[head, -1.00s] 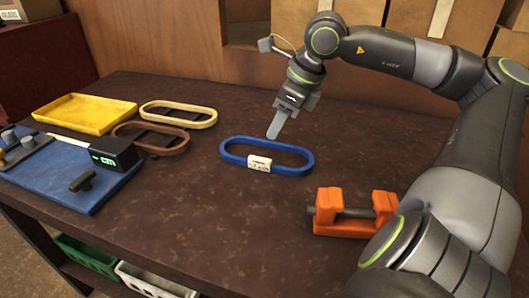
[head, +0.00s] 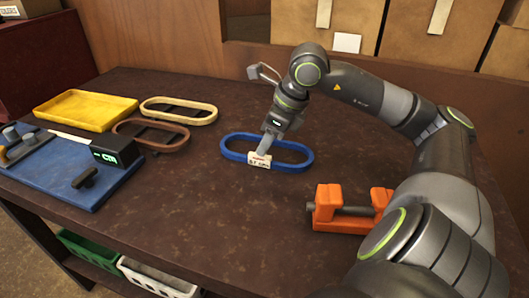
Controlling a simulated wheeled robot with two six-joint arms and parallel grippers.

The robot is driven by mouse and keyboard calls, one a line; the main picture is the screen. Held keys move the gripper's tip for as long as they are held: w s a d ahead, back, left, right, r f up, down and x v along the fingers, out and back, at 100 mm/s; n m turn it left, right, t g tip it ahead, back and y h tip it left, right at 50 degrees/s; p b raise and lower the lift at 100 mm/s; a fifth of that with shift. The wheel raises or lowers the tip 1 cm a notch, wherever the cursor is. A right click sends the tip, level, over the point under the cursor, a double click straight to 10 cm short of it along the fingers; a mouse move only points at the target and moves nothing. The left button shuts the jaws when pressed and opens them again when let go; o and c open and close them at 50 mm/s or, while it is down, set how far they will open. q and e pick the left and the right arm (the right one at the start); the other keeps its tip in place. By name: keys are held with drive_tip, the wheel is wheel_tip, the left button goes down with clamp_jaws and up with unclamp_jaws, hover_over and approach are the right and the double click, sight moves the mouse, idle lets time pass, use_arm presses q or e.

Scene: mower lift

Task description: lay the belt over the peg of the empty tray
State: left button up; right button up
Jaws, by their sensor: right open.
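A blue belt (head: 306,167), a closed oval loop with a white printed tag (head: 260,161) on its near left side, lies on the table in the middle. My right gripper (head: 263,152) is over the left part of this belt, its fingers pointing down just behind the tag. It is open; I cannot tell whether the fingers touch the belt. A cream loop (head: 207,118) and a brown loop (head: 150,122) lie further left, with dark pieces inside them. An empty yellow tray (head: 85,125) is at the back left; no peg can be made out in it. My left gripper is not in view.
A blue mat (head: 50,187) at the left holds a black box with a green display (head: 115,148), a dark knob and grey parts. An orange vise-like block (head: 340,222) stands near my right arm. Cardboard boxes stand behind the table. The table's front middle is clear.

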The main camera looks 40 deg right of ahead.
sight(252, 158)
drive_tip(key=shift+x, duration=2.1)
drive_tip(key=shift+s+a, duration=0.1)
drive_tip(key=shift+s, duration=0.05)
clamp_jaws()
